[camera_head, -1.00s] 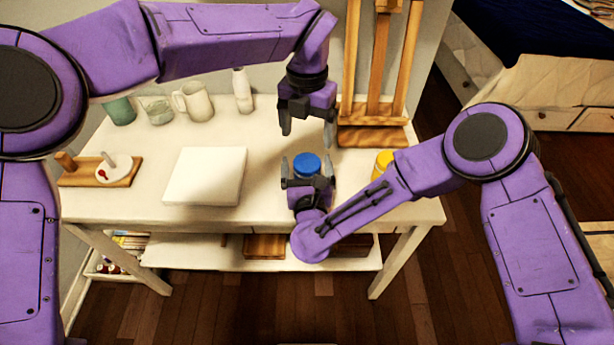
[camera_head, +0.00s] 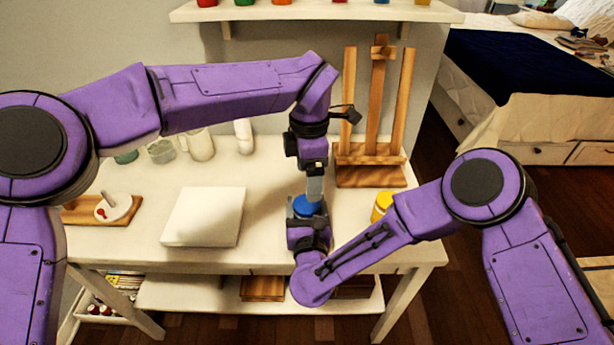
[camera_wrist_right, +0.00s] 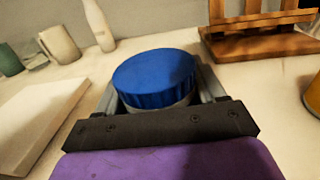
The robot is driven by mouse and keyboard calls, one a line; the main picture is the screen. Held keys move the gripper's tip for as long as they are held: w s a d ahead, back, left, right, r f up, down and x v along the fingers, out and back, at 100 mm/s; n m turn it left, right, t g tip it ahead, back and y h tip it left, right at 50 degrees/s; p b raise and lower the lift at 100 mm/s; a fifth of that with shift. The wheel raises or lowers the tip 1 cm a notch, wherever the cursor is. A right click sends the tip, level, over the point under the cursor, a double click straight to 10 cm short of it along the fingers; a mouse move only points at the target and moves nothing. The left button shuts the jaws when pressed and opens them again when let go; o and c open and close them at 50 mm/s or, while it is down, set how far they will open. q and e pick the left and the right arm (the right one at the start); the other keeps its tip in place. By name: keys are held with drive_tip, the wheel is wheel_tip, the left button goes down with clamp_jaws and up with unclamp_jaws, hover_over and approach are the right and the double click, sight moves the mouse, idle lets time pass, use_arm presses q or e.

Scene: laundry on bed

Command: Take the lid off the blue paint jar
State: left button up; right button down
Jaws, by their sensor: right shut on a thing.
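The blue paint jar stands on the white table, and its ribbed blue lid (camera_head: 307,205) is on top. In the right wrist view the lid (camera_wrist_right: 155,77) shows in full, with a strip of the pale jar body (camera_wrist_right: 158,109) below it. My right gripper (camera_head: 306,212) is shut on the jar body, with one finger on each side below the lid. My left gripper (camera_head: 314,188) points down just above or behind the lid. Its fingers line up in this view, so its opening is hidden, and contact with the lid cannot be told.
A yellow-lidded jar (camera_head: 382,206) stands to the right. A wooden easel (camera_head: 370,175) is behind it. A white canvas (camera_head: 204,217) lies to the left, near a wooden board (camera_head: 76,213) and several vessels at the back. A wall shelf (camera_head: 310,13) holds coloured jars above.

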use_arm(q)
drive_tip(key=m, duration=0.9)
drive_tip(key=shift+m, duration=0.3)
drive_tip(key=m, duration=0.6)
drive_tip(key=shift+w+a+r, duration=0.1)
drive_tip(key=shift+w+a, duration=0.05)
drive_tip(key=shift+w, duration=0.05)
wheel_tip(320, 180, down, 8)
drive_tip(key=shift+r, duration=0.1)
drive_tip(key=shift+c, duration=0.3)
drive_tip(key=c, duration=1)
drive_tip(key=shift+n, duration=1.6)
drive_tip(key=shift+c, duration=0.2)
